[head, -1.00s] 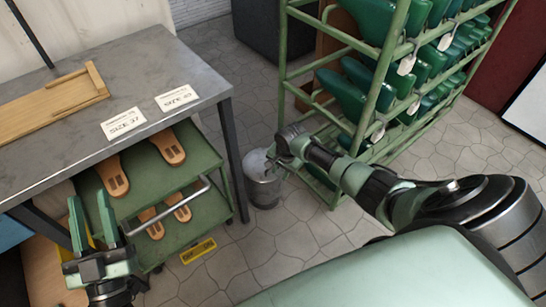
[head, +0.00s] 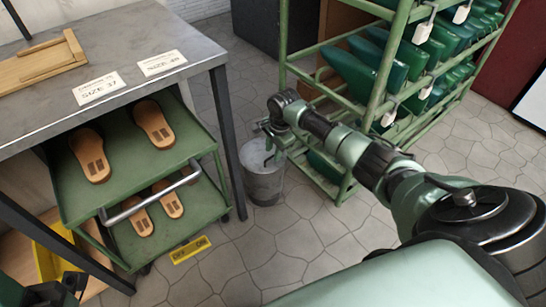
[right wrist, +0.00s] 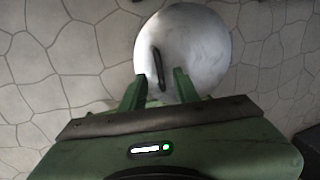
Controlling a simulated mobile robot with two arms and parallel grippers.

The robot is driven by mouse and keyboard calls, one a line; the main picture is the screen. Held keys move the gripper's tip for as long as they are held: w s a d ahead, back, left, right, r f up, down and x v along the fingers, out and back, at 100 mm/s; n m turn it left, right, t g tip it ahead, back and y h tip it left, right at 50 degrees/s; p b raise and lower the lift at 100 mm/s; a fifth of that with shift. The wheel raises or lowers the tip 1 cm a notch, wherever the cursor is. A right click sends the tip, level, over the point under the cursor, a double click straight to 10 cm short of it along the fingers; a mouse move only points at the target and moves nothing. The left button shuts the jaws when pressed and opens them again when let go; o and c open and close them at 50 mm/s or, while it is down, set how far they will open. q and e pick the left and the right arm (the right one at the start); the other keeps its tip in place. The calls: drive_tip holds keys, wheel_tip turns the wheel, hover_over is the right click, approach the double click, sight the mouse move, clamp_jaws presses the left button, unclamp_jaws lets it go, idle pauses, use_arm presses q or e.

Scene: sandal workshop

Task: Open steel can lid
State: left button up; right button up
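The steel can (head: 264,184) stands on the floor beside the table leg and the green rack. In the right wrist view its round, pale lid (right wrist: 205,45) fills the top middle, with a dark bar handle (right wrist: 158,70) left of its centre. My right gripper (head: 270,145) is above the can and partly covers its top in the head view. In the right wrist view the gripper (right wrist: 160,88) is open, its fingers apart, with the handle just ahead between them. My left gripper (head: 50,290) is only partly in view at the bottom left corner, its fingers unclear.
A grey table (head: 130,50) with size cards stands at left. Under it is a green cart (head: 190,150) with tan sandal soles. A green rack (head: 380,85) of dark green shoe forms stands close right of the can. Stone floor (head: 300,240) is clear in front.

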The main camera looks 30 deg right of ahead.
drive_tip(key=shift+w+f, duration=0.15)
drive_tip(key=shift+f, duration=0.6)
clamp_jaws()
idle(0.9)
